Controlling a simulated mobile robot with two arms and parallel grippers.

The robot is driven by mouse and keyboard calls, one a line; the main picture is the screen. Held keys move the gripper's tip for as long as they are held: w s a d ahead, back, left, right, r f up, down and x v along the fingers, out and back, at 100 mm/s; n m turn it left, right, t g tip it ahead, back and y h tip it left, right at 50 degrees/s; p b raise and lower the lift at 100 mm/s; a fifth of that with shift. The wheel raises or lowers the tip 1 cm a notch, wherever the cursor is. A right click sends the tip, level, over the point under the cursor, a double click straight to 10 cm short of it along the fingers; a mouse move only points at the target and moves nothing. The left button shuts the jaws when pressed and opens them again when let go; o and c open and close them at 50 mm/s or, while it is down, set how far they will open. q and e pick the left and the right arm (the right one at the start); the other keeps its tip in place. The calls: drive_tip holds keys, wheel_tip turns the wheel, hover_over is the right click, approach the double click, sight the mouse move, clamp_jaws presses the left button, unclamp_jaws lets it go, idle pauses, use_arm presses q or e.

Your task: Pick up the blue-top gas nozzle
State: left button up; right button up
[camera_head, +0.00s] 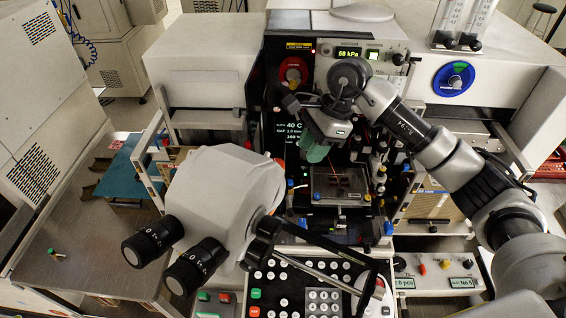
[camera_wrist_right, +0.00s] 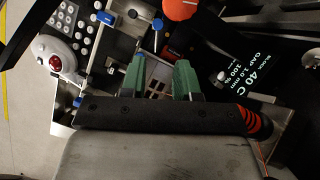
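My right gripper (camera_head: 318,152) reaches down over the bonding machine, above and behind the small work stage (camera_head: 350,185). In the right wrist view its two green fingers (camera_wrist_right: 160,80) stand apart, with no clearly held object between them. Small blue-topped parts stand near the stage: one at its left (camera_head: 290,184), one at its lower right (camera_head: 388,228). I cannot tell which is the gas nozzle. My left gripper is not in view.
A microscope head (camera_head: 225,190) with two black eyepieces fills the front left of the machine. A keypad (camera_head: 310,290) lies in front. A small green-ended piece (camera_head: 55,253) lies on the left table, which is otherwise mostly clear. A blue mat (camera_head: 125,175) lies behind it.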

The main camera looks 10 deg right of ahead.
sight(293, 187)
drive_tip(key=b+x, duration=0.1)
drive_tip(key=x, duration=0.1)
drive_tip(key=b+x, duration=0.1)
drive_tip(key=x, duration=0.2)
drive_tip(key=shift+s+f, duration=0.1)
drive_tip(key=shift+s, duration=0.1)
drive_tip(key=shift+a+f, duration=0.1)
drive_tip(key=shift+f, duration=0.15)
drive_tip(key=x, duration=0.4)
drive_tip(key=shift+f+b, duration=0.15)
drive_tip(key=shift+b, duration=0.25)
drive_tip(key=shift+f, duration=0.3)
drive_tip(key=shift+a, duration=0.1)
use_arm(q)
drive_tip(key=s+f, duration=0.2)
drive_tip(key=f, duration=0.1)
drive_tip(key=shift+s, duration=0.4)
use_arm(e)
clamp_jaws()
